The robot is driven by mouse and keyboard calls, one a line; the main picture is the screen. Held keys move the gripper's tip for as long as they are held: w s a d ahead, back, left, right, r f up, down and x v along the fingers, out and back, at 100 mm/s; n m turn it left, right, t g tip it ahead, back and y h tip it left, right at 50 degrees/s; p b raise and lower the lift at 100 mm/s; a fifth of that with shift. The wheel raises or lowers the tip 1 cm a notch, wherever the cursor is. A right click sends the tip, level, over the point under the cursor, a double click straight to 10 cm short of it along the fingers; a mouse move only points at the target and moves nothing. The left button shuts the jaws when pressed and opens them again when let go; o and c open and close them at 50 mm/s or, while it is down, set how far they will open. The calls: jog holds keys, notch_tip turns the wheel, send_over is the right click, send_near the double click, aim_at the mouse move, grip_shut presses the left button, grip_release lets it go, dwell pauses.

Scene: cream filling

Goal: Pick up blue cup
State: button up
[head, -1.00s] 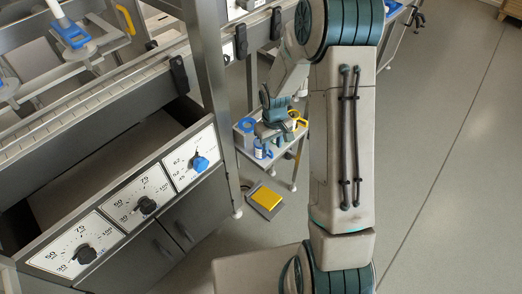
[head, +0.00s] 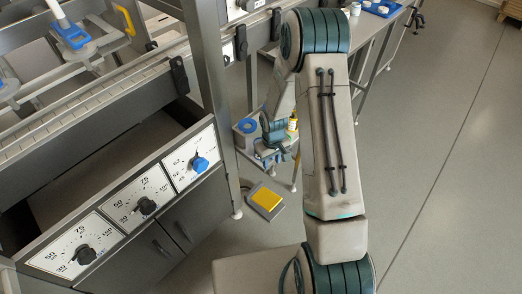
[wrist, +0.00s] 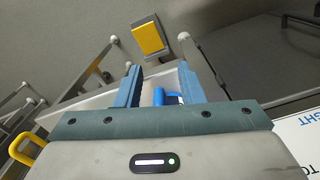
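In the wrist view my gripper (wrist: 159,74) has its two blue fingers apart, pointing towards a pale shelf. A small blue thing with a handle-like part, which looks like the blue cup (wrist: 160,97), shows between the fingers near their base. Its lower part is hidden by the gripper body, and I cannot tell whether a finger touches it. In the head view my gripper (head: 272,152) is low over the small shelf cart, and the arm hides part of that area. The cup cannot be made out clearly there.
A grey container with a blue round top (head: 247,126) and a yellow bottle (head: 292,122) stand on the cart. A yellow pedal (head: 265,198) is on the floor. The machine with dials (head: 146,206) stands left, beside a metal post (head: 212,100). Floor at right is clear.

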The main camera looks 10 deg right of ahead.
grip_shut()
jog(key=shift+r, duration=0.1)
